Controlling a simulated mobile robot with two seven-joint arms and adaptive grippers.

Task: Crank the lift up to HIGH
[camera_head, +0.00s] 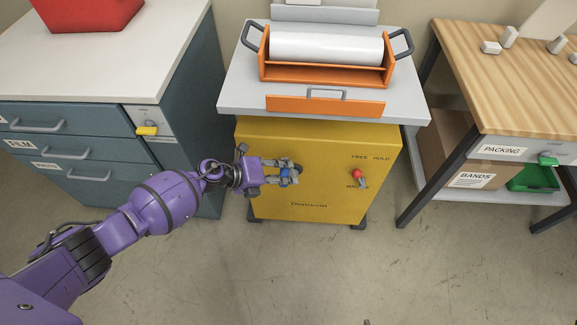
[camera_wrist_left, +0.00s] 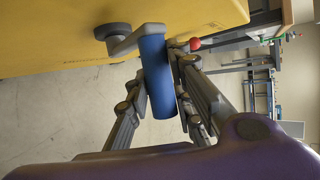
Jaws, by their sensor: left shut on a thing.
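The yellow lift cabinet (camera_head: 315,200) stands in the middle of the head view, with a grey platform (camera_head: 240,95) on top. My left gripper (camera_head: 290,175) is at the left part of its front face, shut on the blue crank handle (camera_head: 286,181). In the left wrist view the blue handle (camera_wrist_left: 156,75) lies between the fingers, joined by a grey crank arm (camera_wrist_left: 128,43) to a round hub (camera_wrist_left: 112,31) on the yellow face. A red-knobbed lever (camera_head: 357,174) sits right of the crank. My right gripper is not in view.
An orange cradle with a white roll (camera_head: 325,48) rests on the platform. A blue drawer cabinet (camera_head: 80,135) with a yellow latch stands left. A wooden packing bench (camera_head: 500,80) with a green bin stands right. The floor in front is clear.

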